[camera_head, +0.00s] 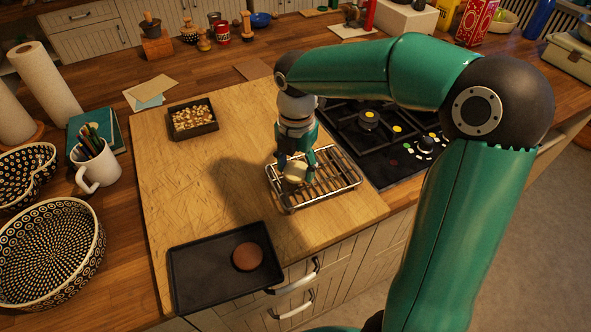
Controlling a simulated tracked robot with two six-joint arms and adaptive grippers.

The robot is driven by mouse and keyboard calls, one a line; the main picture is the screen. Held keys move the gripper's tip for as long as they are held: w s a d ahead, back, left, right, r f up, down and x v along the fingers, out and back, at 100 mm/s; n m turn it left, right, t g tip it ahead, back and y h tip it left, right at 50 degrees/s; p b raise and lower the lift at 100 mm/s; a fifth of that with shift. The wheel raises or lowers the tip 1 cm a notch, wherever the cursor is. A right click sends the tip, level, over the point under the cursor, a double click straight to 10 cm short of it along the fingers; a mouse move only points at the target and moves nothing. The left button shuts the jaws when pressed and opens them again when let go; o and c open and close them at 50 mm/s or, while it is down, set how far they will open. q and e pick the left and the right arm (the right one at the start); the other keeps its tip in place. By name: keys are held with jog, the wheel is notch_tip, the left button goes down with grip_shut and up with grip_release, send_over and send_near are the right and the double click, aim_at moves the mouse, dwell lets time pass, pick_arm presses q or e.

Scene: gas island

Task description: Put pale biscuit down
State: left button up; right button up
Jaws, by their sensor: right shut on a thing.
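The pale biscuit (295,172) is a small cream round, held between the fingers of my right gripper (296,168). The gripper points down over the left part of a metal wire rack (341,186), and the biscuit is at or just above its bars; I cannot tell whether it touches them. The rack lies on a light wooden board (200,200). A brown round biscuit (247,256) lies on the right side of a dark tray (199,272) at the board's front. My left gripper is not in view.
A dark box of pale pieces (192,118) stands at the board's back left. A black gas hob (385,140) is right of the rack. A white mug with pens (97,166) and patterned bowls (50,252) stand at left. The board's middle left is clear.

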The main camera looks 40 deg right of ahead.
aim_at(296, 170)
jog(key=shift+f, duration=0.7)
jog(key=o, duration=1.1)
jog(key=shift+f, duration=0.15)
notch_tip(296, 170, up, 12)
jog(key=shift+r, duration=0.2)
